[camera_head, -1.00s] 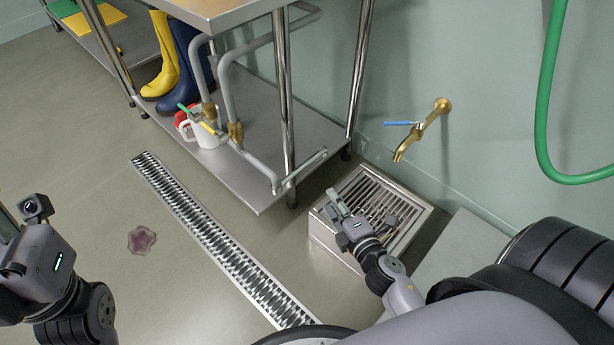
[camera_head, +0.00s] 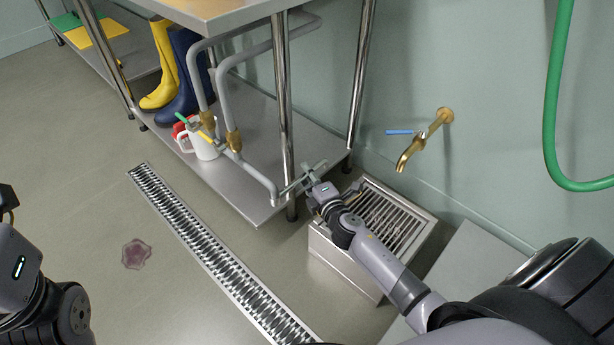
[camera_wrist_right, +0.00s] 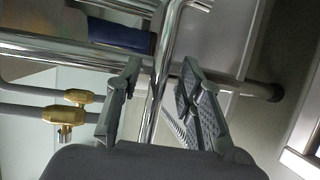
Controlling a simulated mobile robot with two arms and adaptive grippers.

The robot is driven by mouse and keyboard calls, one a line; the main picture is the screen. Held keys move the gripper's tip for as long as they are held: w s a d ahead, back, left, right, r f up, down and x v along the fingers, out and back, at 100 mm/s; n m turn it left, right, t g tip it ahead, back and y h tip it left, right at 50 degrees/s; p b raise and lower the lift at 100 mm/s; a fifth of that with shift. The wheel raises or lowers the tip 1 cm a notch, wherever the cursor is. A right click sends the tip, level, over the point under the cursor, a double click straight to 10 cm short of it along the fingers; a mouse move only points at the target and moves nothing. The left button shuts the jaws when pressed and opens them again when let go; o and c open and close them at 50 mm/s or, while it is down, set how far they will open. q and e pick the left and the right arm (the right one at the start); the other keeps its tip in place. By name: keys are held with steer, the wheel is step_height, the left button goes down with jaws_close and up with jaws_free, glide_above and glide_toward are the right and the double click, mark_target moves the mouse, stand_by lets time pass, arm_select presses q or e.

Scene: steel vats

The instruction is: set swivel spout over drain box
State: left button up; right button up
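The swivel spout (camera_head: 291,187) is a thin shiny tube at the lower end of the grey pipework under the steel table. It points right, toward the drain box (camera_head: 328,246), a steel box with a slatted grate on the floor by the wall. The spout's end is left of and behind the box, not over its grate. My right gripper (camera_head: 311,175) is at the spout. In the right wrist view, the tube (camera_wrist_right: 157,90) runs between its two spread fingers, with gaps on both sides. My left gripper body (camera_head: 18,268) is cut off at the left edge; its fingers are not visible.
A chrome table leg (camera_head: 283,100) stands close beside the spout. A brass wall tap (camera_head: 424,140) with a blue lever sits above the drain box. A white jug (camera_head: 205,148) and boots (camera_head: 183,80) stand on the lower shelf. A floor drain channel (camera_head: 215,250) runs alongside.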

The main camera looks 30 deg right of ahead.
steer(key=shift+w+f, duration=0.15)
steer(key=shift+w, duration=0.5)
steer(key=shift+c, duration=0.5)
jaws_close()
